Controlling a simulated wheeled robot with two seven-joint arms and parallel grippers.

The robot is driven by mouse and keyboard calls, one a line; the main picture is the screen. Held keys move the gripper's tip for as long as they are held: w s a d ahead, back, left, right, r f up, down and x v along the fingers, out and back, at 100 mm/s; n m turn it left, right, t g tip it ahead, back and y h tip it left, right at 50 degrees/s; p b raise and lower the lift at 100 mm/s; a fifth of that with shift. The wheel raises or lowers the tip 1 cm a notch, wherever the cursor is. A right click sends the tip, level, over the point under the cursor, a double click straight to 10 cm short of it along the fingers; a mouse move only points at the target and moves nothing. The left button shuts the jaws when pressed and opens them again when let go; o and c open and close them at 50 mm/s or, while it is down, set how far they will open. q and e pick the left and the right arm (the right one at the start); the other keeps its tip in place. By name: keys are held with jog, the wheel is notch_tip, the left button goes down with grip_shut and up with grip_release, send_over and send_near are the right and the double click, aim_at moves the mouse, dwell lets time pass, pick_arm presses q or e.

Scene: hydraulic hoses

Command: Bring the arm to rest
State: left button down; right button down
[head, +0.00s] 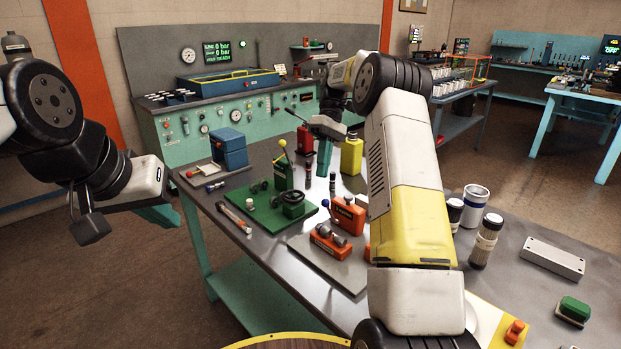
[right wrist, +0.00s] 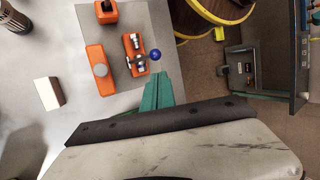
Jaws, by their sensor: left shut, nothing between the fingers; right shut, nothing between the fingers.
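My right arm (head: 405,180) reaches up from the lower right of the head view, over the grey workbench (head: 520,240). Its gripper (head: 324,158) has teal fingers that point down over the bench, shut and empty. The right wrist view shows the same fingers (right wrist: 160,88) together, at the edge of a grey plate (right wrist: 112,75) with orange parts. My left arm (head: 60,140) comes in from the left. Its teal gripper (head: 160,214) is shut and empty, left of the bench, clear of everything.
The bench carries a green base plate (head: 265,222) with a green fixture, a blue box (head: 229,150), a yellow container (head: 351,155), an orange block (head: 348,214), dark and silver cylinders (head: 485,240) and a grey box (head: 552,259). A teal test stand (head: 215,117) stands behind.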

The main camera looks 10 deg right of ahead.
jog(key=shift+w+d+r, duration=0.15)
jog(key=shift+w+r, duration=0.2)
jog(key=shift+r, duration=0.25)
jog(key=shift+r, duration=0.1)
jog(key=s+a+r+m+t+h, duration=0.1)
jog(key=s+a+r+m+t, duration=0.15)
jog(key=s+r+t, duration=0.65)
jog(key=s+f+m+t, duration=0.2)
jog(key=s+m+t, duration=0.1)
jog(key=s, duration=1.7)
jog(key=shift+a+m, duration=0.4)
jog(key=shift+m, duration=0.35)
